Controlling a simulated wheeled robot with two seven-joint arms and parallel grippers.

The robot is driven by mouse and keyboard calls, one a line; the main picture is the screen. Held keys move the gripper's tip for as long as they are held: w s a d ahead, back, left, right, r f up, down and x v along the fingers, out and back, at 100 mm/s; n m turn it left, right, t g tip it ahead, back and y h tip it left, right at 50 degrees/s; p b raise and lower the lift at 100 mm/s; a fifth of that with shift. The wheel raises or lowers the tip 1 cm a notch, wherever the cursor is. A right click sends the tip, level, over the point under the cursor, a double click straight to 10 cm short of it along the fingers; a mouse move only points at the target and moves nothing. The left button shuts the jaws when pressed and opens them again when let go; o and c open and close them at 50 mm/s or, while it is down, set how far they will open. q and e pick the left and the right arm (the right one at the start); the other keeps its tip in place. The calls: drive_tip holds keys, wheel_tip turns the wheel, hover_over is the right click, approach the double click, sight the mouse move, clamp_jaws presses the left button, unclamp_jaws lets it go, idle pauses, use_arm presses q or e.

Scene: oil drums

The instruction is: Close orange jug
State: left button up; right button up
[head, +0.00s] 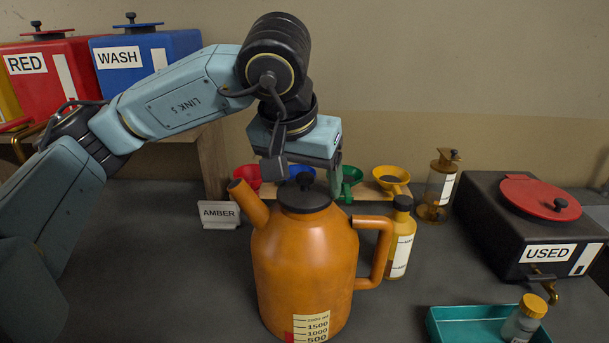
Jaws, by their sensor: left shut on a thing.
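The orange jug (305,255) stands upright on the dark counter in the middle of the head view. Its spout points up to the left and its handle is on the right. A black lid (304,201) with a knob is at the jug's mouth; I cannot tell whether it is fully seated. My left gripper (304,181) points down directly above the jug, shut on the lid, with its fingers at the lid's left and right sides. My right gripper is not in view.
An AMBER sign (219,214) stands left of the spout. Several coloured funnels sit behind the jug. An amber bottle (400,243) stands close to the handle. A black USED drum (521,232) and a teal tray (450,325) are at right. The left counter is clear.

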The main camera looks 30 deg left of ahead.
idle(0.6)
use_arm(q)
drive_tip(key=o, duration=1)
drive_tip(key=shift+r, duration=0.1)
drive_tip(key=shift+r+p, duration=2.15)
drive_tip(key=shift+r, duration=1.3)
drive_tip(key=shift+f, duration=0.1)
clamp_jaws()
